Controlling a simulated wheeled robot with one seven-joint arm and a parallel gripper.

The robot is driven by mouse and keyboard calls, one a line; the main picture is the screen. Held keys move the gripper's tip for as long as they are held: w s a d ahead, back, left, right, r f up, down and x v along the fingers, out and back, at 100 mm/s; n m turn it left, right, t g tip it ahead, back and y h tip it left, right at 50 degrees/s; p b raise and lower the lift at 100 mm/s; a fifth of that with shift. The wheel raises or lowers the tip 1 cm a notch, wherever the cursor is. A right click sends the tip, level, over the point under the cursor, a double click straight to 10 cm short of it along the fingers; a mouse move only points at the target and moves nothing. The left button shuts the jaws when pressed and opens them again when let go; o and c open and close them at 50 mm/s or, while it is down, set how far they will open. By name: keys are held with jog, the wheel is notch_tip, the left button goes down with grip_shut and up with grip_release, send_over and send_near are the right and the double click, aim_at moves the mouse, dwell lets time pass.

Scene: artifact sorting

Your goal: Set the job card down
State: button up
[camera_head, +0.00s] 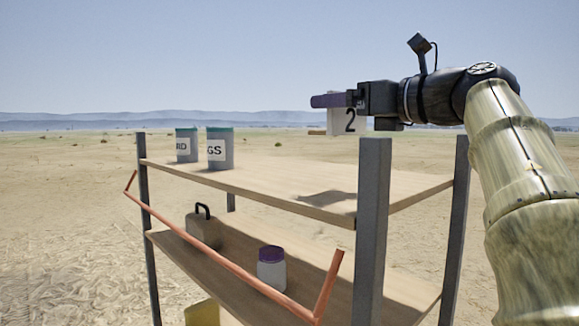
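The job card (349,122) is a white card with a black "2". It hangs at my gripper (338,104), in the air above the right part of the upper shelf board (285,185). My gripper appears shut on the card's upper part; the exact grip is partly hidden by a purple bar-like piece along the gripper's front. The card is apart from the shelf, and a shadow lies on the bare board below it.
Two grey canisters with green lids, marked "RD" (183,150) and "GS" (216,153), stand at the board's left end. The lower shelf (225,262) holds a brown jug (203,231) and a purple-lidded jar (271,272). Grey posts (371,220) and an orange rail (220,255) border the shelf.

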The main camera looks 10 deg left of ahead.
jog(key=shift+f+b, duration=0.65)
jog(key=shift+f, duration=2.2)
jog(key=shift+f, duration=0.1)
jog(key=shift+f, duration=1.8)
jog(key=shift+f+b, duration=0.15)
jog(key=shift+b, duration=0.2)
jog(key=o, duration=0.7)
jog(key=b+v, duration=0.3)
jog(key=v, duration=0.9)
jog(key=shift+b, duration=0.4)
